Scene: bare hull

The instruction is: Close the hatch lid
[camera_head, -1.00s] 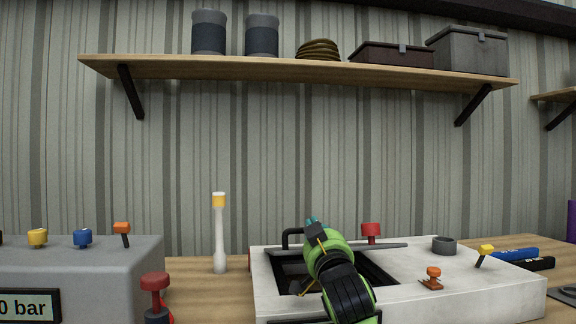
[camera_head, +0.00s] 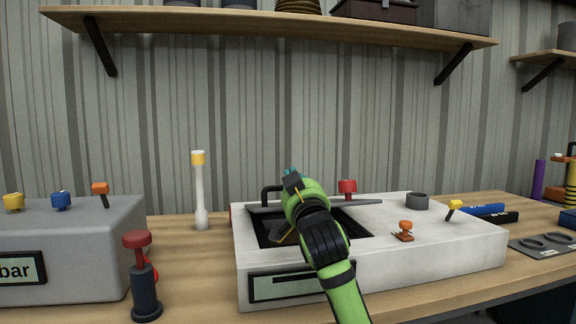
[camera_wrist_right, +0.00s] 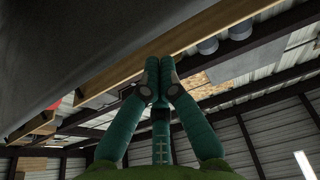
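The hatch is a dark square opening (camera_head: 355,226) in the top of a white box (camera_head: 420,245). The hatch lid (camera_head: 362,203) shows as a thin dark grey slab, nearly edge-on, above the back of the opening, so it stands open. A black bar handle (camera_head: 270,191) shows at its back left. My right gripper (camera_head: 292,174) is over the opening, in front of the lid and hiding its middle. In the right wrist view its teal fingers (camera_wrist_right: 160,78) are together and hold nothing visible. I cannot tell whether they touch the lid. My left gripper is out of view.
On the white box are a red knob (camera_head: 347,187), a grey ring (camera_head: 417,201), an orange switch (camera_head: 404,230) and a yellow-tipped lever (camera_head: 453,209). A grey console (camera_head: 70,240), a red-topped post (camera_head: 143,280) and a white stick (camera_head: 200,192) stand left.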

